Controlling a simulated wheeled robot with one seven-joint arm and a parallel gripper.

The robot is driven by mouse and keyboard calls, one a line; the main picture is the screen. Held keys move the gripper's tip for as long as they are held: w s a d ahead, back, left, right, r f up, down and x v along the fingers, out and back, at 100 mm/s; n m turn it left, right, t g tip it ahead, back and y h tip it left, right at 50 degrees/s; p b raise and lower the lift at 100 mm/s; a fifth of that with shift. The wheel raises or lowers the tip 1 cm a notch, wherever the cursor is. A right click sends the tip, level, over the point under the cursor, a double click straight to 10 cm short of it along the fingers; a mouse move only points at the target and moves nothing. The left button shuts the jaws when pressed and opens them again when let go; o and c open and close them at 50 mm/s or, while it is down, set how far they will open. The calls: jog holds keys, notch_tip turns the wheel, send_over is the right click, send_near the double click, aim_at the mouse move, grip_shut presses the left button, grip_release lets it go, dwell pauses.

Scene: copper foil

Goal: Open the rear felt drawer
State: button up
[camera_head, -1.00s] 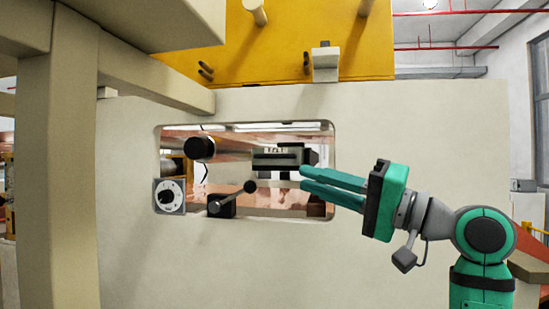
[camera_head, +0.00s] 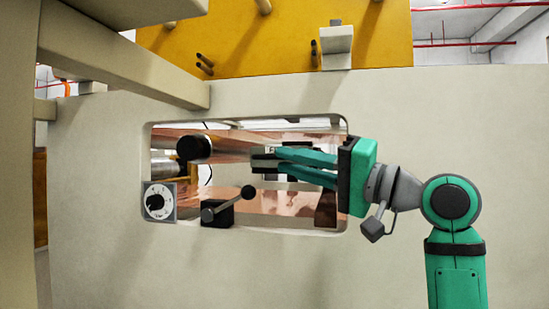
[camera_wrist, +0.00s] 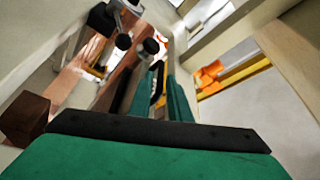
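The felt drawer appears to be the small dark and grey block (camera_head: 262,157) inside the window in the pale wall. It is partly hidden behind my fingers, and I cannot clearly make out its handle. My gripper (camera_head: 279,160) reaches into the window from the right, its two green fingers parted and their tips at the block's right side. In the wrist view the fingers of my gripper (camera_wrist: 164,82) point forward with a gap between them. A small pale and dark part shows in that gap; contact cannot be told.
The window's rounded frame (camera_head: 346,222) surrounds the fingers. Inside are copper foil (camera_head: 280,202), a black roller end (camera_head: 194,149) and a ball-ended lever (camera_head: 229,206). A dial box (camera_head: 158,201) sits at the lower left. A beige beam (camera_head: 130,72) crosses the upper left.

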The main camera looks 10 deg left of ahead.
aim_at(273, 157)
jog(key=shift+x, duration=2.25)
jog(key=shift+a, duration=0.15)
grip_shut()
jog(key=shift+d, duration=0.2)
